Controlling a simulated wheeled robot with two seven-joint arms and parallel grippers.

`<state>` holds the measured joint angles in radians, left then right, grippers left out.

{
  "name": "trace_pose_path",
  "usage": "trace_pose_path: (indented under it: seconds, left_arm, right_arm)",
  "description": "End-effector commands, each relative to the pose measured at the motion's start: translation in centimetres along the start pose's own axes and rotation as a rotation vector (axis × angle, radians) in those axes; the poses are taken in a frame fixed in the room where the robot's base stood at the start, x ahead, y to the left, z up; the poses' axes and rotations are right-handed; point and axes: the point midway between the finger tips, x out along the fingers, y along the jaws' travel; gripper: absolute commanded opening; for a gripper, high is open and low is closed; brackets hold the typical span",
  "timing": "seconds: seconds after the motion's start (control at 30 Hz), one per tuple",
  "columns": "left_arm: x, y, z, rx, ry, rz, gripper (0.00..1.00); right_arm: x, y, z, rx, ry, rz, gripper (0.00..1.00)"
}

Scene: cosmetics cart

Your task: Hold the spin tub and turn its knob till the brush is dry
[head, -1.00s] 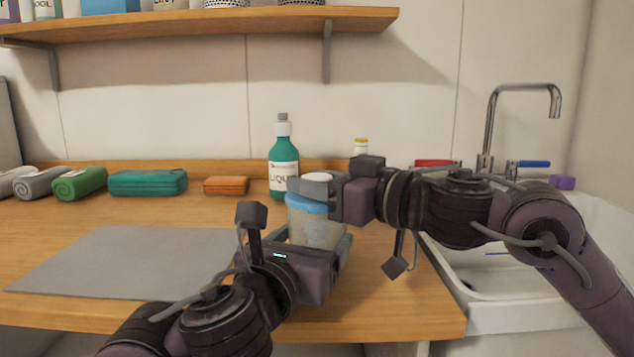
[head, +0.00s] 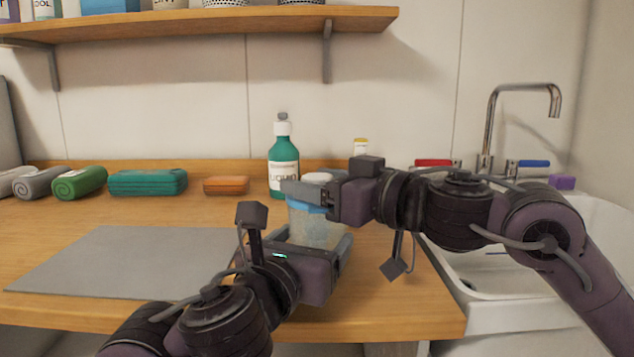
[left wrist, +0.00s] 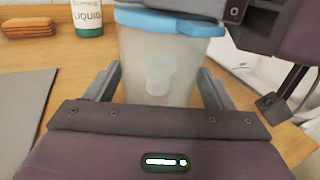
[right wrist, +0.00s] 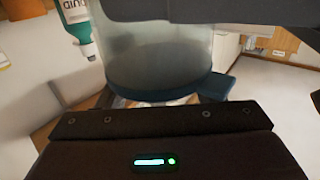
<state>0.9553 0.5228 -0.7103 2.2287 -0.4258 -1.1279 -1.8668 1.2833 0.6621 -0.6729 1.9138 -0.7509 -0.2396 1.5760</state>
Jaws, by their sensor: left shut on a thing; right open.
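The spin tub (head: 313,229) is a cloudy clear cup with a blue lid (left wrist: 170,22) and a white knob (head: 318,177) on top. It stands upright at the counter's front. My left gripper (head: 318,243) is shut around the tub's body, one finger each side in the left wrist view (left wrist: 160,85). My right gripper (head: 312,190) is open at the lid's top, its fingers beside the knob; I cannot tell whether they touch it. The right wrist view is upside down and shows the tub (right wrist: 155,45) inverted. A pale shape inside may be the brush (left wrist: 158,75).
A green liquid bottle (head: 283,165) stands behind the tub. A grey mat (head: 130,262) lies at left, with rolled towels (head: 80,183) and an orange folded cloth (head: 226,185) behind it. The sink (head: 490,305) with its tap (head: 490,130) is at right, under my right arm.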

Motion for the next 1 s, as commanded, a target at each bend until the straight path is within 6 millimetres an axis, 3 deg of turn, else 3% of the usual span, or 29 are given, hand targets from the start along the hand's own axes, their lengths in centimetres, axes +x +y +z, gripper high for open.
trace_pose_path:
  seconds: [0.17,0.6,0.8,1.0]
  left_arm:
    - [0.0,0.1,0.0,-0.001,-0.001,0.002,0.44]
    - [0.0,0.1,0.0,-0.001,0.0,0.002,0.44]
    - [0.0,0.1,0.0,-0.001,-0.001,0.002,0.44]
    - [0.0,0.1,0.1,-0.001,-0.001,0.002,0.44]
  right_arm:
    - [-1.2,0.1,0.0,-0.001,0.001,0.001,0.61]
    - [-9.9,0.2,0.1,-0.001,-0.001,0.005,0.61]
    - [-11.8,0.1,0.1,0.0,-0.002,0.001,0.61]
    - [-12.0,0.0,0.0,0.0,0.0,0.0,0.61]
